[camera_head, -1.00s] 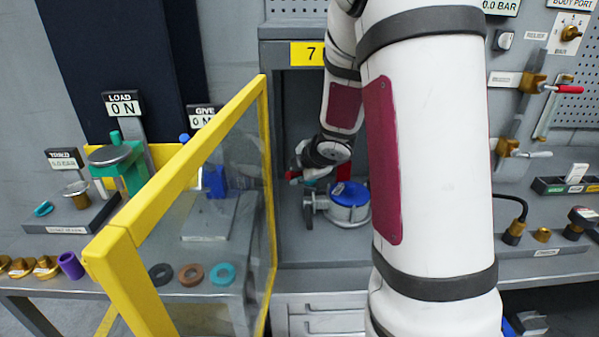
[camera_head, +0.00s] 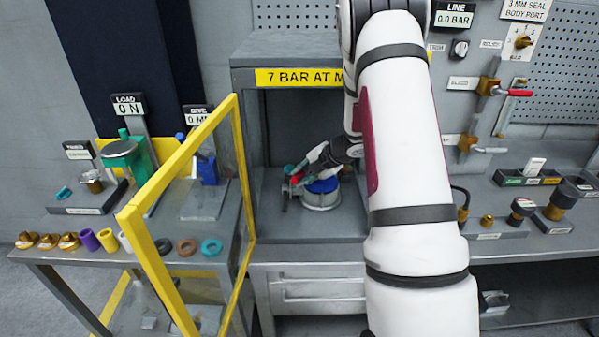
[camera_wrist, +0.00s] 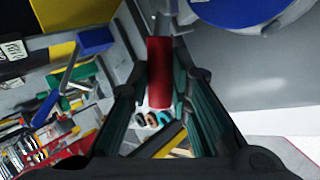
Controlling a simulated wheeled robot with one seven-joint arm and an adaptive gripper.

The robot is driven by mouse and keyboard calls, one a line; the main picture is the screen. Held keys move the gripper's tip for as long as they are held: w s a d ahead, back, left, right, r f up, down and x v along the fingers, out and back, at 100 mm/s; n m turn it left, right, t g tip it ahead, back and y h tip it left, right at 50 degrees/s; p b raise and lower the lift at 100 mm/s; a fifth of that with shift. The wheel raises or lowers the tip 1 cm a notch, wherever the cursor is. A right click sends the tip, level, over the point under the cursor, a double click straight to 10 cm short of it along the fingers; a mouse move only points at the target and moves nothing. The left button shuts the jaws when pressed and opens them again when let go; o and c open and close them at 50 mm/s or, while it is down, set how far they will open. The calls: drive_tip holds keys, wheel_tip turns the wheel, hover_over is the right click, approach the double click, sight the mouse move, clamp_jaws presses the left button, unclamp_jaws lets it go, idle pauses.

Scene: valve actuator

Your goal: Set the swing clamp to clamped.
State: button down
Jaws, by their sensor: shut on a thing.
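The swing clamp shows its red handle (camera_wrist: 159,72) between the two dark green fingers of my gripper (camera_wrist: 160,100) in the wrist view. The gripper is shut on this handle. In the head view my gripper (camera_head: 297,172) is inside the bay, at the left side of a round grey fixture (camera_head: 321,200) with a blue top (camera_head: 323,185). The blue disc also shows at the top right of the wrist view (camera_wrist: 240,8). The clamp's metal arm is partly hidden, and I cannot tell its exact angle over the fixture.
The bay's side walls and the yellow-labelled top (camera_head: 295,77) enclose the fixture. Rings and brass parts lie on the left bench (camera_head: 75,253). The bay floor before the fixture is clear.

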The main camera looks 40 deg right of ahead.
idle(0.4)
drive_tip(key=c, duration=1.5)
unclamp_jaws()
drive_tip(key=shift+o, duration=0.2)
